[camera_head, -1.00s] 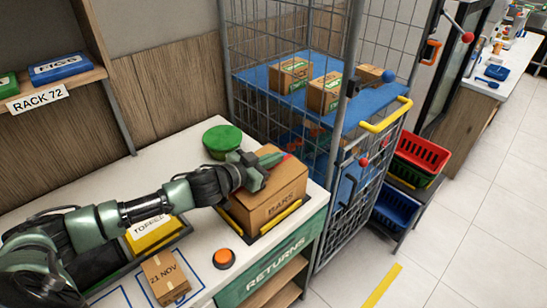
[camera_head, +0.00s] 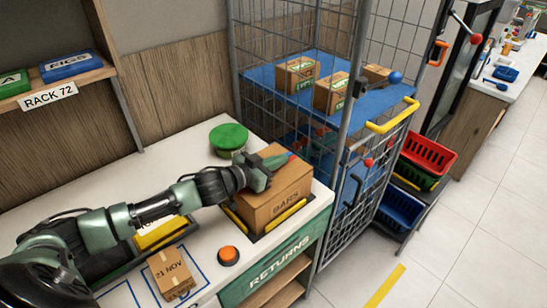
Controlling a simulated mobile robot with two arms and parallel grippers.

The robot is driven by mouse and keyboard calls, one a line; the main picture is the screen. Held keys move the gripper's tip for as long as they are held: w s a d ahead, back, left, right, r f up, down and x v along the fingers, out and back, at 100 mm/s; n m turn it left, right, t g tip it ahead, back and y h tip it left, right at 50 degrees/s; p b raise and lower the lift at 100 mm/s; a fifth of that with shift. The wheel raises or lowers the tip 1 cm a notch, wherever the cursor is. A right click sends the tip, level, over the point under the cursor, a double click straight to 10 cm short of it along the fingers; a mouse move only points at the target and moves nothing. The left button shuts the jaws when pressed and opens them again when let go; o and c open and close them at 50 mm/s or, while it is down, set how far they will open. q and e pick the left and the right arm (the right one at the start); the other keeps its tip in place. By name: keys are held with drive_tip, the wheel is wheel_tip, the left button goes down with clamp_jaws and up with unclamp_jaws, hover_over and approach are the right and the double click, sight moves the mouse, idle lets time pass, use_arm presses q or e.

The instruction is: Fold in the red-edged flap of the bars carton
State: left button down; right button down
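The bars carton (camera_head: 272,207) is a brown cardboard box marked "BARS". It sits at the right end of the white counter, in a dark holder with yellow edge strips. My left gripper (camera_head: 270,166) is over the carton's top, at its back-left part, and appears to touch or nearly touch it. A small bit of red (camera_head: 291,156) shows just beyond the fingertips at the carton's far edge. The gripper hides most of the flap, so its angle is unclear. Whether the fingers are open or shut does not show. My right gripper is out of view.
A green round tub (camera_head: 229,138) stands behind my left wrist. An orange button (camera_head: 228,254) and a small carton marked "21 NOV" (camera_head: 171,273) are in front of the arm. A wire cage trolley (camera_head: 345,190) stands close to the counter's right end.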

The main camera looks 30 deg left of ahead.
use_arm(q)
wheel_tip(320, 180, up, 4)
drive_tip(key=p, duration=0.4)
drive_tip(key=shift+a+f, duration=0.1)
drive_tip(key=shift+f, duration=0.15)
drive_tip(key=shift+s+r, duration=0.2)
drive_tip(key=b+v, duration=0.3)
drive_tip(key=v, duration=0.5)
drive_tip(key=shift+s+a, duration=0.2)
drive_tip(key=shift+s+a+r, duration=0.15)
drive_tip(key=shift+s+r, duration=0.15)
drive_tip(key=shift+s, duration=0.2)
